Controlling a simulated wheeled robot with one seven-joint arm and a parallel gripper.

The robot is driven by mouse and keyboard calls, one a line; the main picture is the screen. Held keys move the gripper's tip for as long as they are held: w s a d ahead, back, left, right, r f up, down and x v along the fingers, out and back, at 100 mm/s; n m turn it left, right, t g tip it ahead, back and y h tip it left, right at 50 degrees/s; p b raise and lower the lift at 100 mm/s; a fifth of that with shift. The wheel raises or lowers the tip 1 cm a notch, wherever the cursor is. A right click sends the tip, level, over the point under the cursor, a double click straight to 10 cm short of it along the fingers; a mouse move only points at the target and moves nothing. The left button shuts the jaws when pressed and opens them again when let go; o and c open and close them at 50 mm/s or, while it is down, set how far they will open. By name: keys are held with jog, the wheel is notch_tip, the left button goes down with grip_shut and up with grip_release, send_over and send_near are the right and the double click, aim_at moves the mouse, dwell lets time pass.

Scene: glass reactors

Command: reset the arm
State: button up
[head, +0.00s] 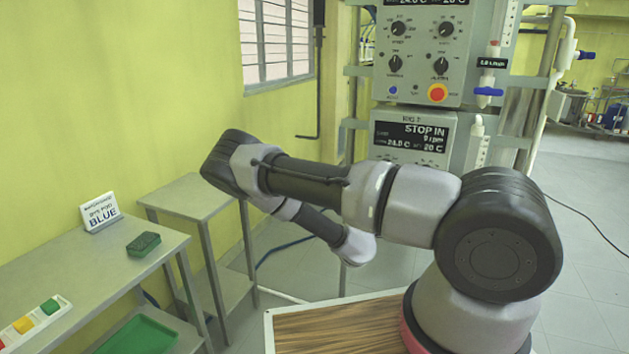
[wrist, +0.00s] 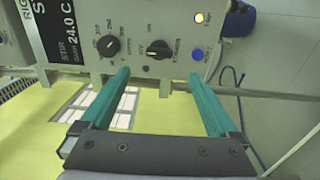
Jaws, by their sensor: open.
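My arm reaches from its base at the lower right of the head view toward the left and folds back at the elbow. My gripper shows in the wrist view (wrist: 160,95), its two teal fingers wide apart with nothing between them. Beyond the fingers is a control panel (wrist: 150,55) with black knobs, a lit yellow button and a blue button. In the head view the gripper itself is hidden behind my arm.
Control boxes (head: 418,50) with knobs and displays stand on a metal frame behind my arm. At the left, a steel table (head: 60,265) bears a sign (head: 100,212), a dark green block (head: 143,244) and a white tray with coloured blocks (head: 35,320). A smaller steel table (head: 187,195) stands beside it.

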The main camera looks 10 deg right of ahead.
jog(key=s+a+r+m+g+y, duration=0.2)
jog(key=a+r+m+g+y, duration=0.35)
jog(key=r, duration=0.65)
jog(key=s+a+r+m+g+y, duration=0.25)
jog(key=a+r+m+y, duration=0.25)
jog(key=a+r+m, duration=0.5)
jog(key=s+d+r+y, duration=0.1)
jog(key=s+d+r, duration=0.2)
jog(key=s+r, duration=1.7)
jog(key=s, duration=0.3)
jog(key=shift+s, duration=0.25)
jog(key=shift+d+r+y, duration=0.1)
jog(key=shift+d+y, duration=0.1)
jog(key=shift+y, duration=0.05)
